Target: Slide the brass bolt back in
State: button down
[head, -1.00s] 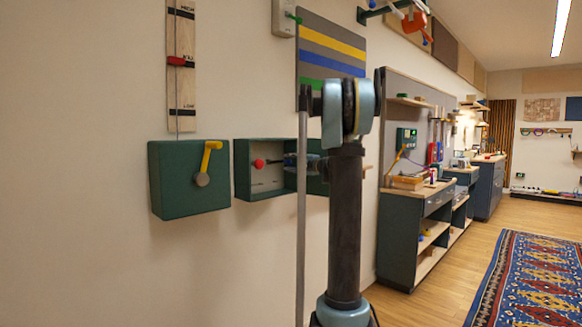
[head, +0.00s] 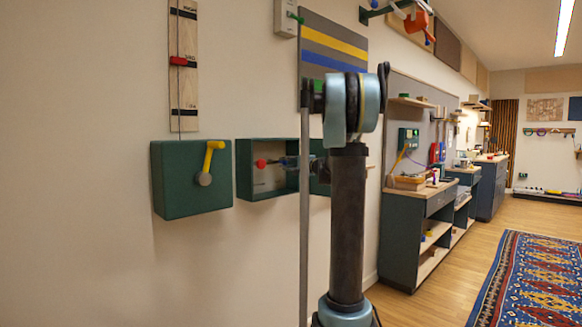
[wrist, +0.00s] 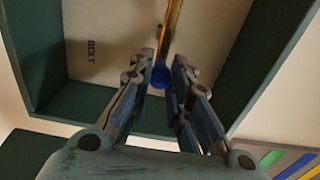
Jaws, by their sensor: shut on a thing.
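The brass bolt (wrist: 173,30) shows in the wrist view as a gold rod with a blue ball knob (wrist: 160,77) at its near end. My gripper (wrist: 162,82) is shut on the blue knob, with one finger on each side. The bolt runs across an open green box (wrist: 255,65) whose pale back is marked "BOLT". The bolt's far end is out of the wrist picture, and my arm hides part of the box in the head view.
A red knob (head: 261,163) shows inside the box. Left of it is a green box (head: 180,190) with a yellow lever (head: 211,158). A striped panel (head: 330,55) hangs above. Workbenches (head: 408,225) stand to the right, with open floor and a patterned rug (head: 530,280).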

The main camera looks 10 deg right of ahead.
jog(key=shift+s+a+f, duration=0.15)
jog(key=c, duration=1.5)
grip_release()
jog(key=shift+o, duration=0.2)
jog(key=shift+s+d, duration=0.2)
jog(key=shift+d, duration=0.1)
jog(key=v, duration=1.1)
jog(key=shift+s, duration=0.15)
